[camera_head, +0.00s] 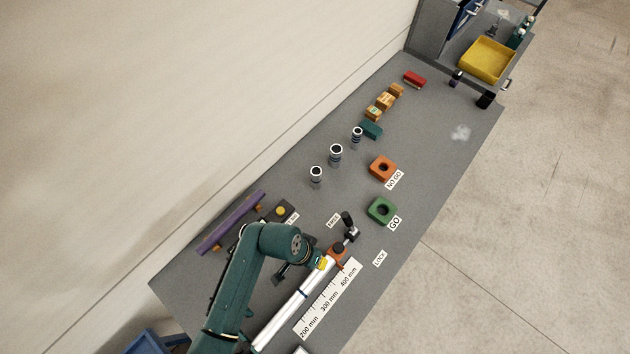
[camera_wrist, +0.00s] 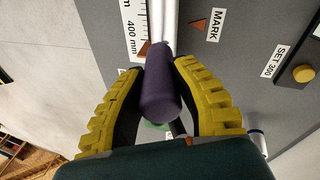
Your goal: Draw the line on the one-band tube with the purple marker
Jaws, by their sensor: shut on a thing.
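My gripper (camera_wrist: 158,75) is shut on the purple marker (camera_wrist: 161,98), a thick purple cylinder between the yellow-padded fingers. In the head view my gripper (camera_head: 322,263) is beside the upper end of a long pale tube, and the marker is hidden there. The tube (camera_head: 284,317) lies along a millimetre scale (camera_head: 329,299) and shows a dark band. In the wrist view the tube (camera_wrist: 163,14) runs up beyond the marker's far end. I cannot tell whether the marker touches it.
An orange clamp (camera_head: 338,250) with a black lever (camera_head: 350,228) is at the tube's end. Green (camera_head: 381,209) and orange (camera_head: 382,168) gauge blocks and several short upright tubes stand beyond. A purple bar (camera_head: 230,223) and a yellow button (camera_head: 281,210) are left.

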